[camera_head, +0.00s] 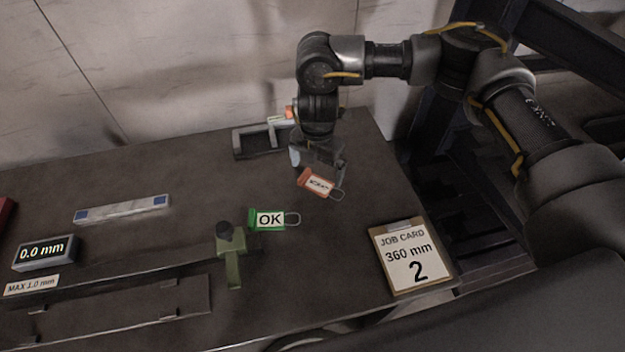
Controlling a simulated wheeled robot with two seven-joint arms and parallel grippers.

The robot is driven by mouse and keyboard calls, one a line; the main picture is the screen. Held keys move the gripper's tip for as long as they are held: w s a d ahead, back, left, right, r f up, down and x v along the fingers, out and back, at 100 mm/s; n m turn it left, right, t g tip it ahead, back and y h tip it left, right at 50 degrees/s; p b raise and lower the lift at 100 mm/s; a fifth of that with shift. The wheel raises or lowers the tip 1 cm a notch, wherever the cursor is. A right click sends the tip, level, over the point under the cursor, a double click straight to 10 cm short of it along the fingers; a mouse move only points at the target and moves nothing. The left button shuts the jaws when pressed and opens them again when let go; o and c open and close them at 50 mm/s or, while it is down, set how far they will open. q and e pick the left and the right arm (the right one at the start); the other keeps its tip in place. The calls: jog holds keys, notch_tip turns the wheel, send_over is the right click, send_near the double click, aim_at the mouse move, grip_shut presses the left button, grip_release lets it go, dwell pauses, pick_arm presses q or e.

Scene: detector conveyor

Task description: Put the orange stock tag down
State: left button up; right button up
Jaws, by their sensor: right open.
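The orange stock tag (318,184) has a pale label with small dark print, hard to read, and a wire loop at its right end. It appears to lie at a slant on the dark table, just below my right gripper (318,162). My right gripper points down from the arm at the upper right, and its jaws are open beside the tag's upper edge. Whether a finger still touches the tag cannot be told. My left gripper is not in view.
A green OK tag (270,220) lies left of the orange tag, near a green clamp-like stand (231,252). A grey holder (252,141) stands behind. A job card (408,258) is at the right edge. A display block (45,253) and a metal bar (122,209) are left.

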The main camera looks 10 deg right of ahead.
aim_at(316, 183)
notch_tip(316, 183, down, 4)
jog(key=shift+f, duration=0.1)
jog(key=shift+c, duration=0.4)
jog(key=c, duration=1)
